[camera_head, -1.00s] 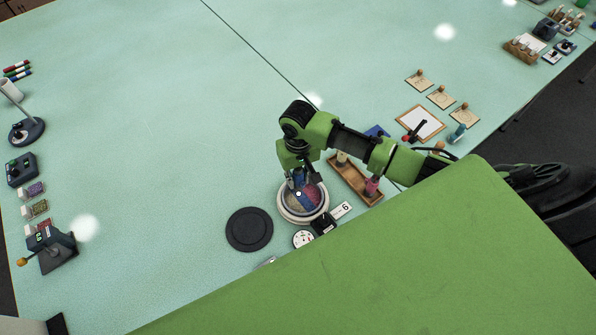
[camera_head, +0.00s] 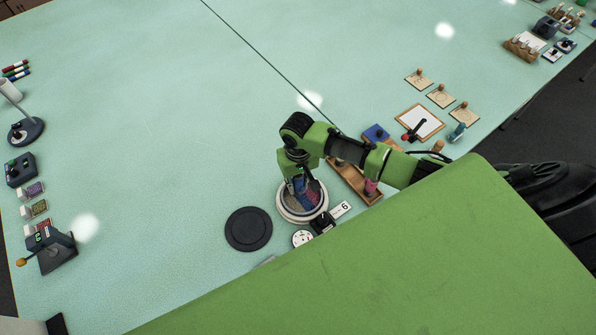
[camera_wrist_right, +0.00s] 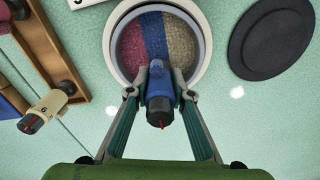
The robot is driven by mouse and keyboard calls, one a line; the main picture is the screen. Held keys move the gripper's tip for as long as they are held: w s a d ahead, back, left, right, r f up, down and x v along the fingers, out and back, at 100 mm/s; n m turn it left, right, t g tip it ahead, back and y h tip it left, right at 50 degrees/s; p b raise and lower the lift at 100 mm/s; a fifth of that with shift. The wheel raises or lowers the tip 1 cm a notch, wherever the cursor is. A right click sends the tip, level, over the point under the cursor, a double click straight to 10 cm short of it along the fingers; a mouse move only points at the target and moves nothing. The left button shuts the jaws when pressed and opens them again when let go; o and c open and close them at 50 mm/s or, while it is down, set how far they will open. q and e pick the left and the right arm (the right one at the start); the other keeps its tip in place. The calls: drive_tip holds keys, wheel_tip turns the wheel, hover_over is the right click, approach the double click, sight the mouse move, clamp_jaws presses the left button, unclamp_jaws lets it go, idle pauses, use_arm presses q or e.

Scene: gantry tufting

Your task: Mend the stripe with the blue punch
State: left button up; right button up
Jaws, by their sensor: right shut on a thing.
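My right gripper (camera_head: 304,178) is shut on the blue punch, whose blue and dark body (camera_wrist_right: 160,97) sits between the fingertips in the right wrist view. The punch is over the near part of a round white-rimmed hoop (camera_wrist_right: 208,45); the hoop also shows in the head view (camera_head: 303,221). The hoop's face has a pinkish-red area (camera_wrist_right: 130,50), a blue stripe (camera_wrist_right: 153,35) down the middle and a beige area (camera_wrist_right: 182,45). The punch and fingers cover the stripe's near end, and I cannot tell whether the tip touches the cloth. My left gripper is not in view.
A wooden tray (camera_head: 345,178) with other punches stands right of the hoop. A black disc (camera_head: 249,229) lies to its left. The table's left middle is clear.

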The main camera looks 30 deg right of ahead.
drive_tip(key=shift+f, duration=0.45)
idle(0.6)
drive_tip(key=shift+f, duration=0.1)
idle(1.4)
drive_tip(key=shift+r, duration=3.55)
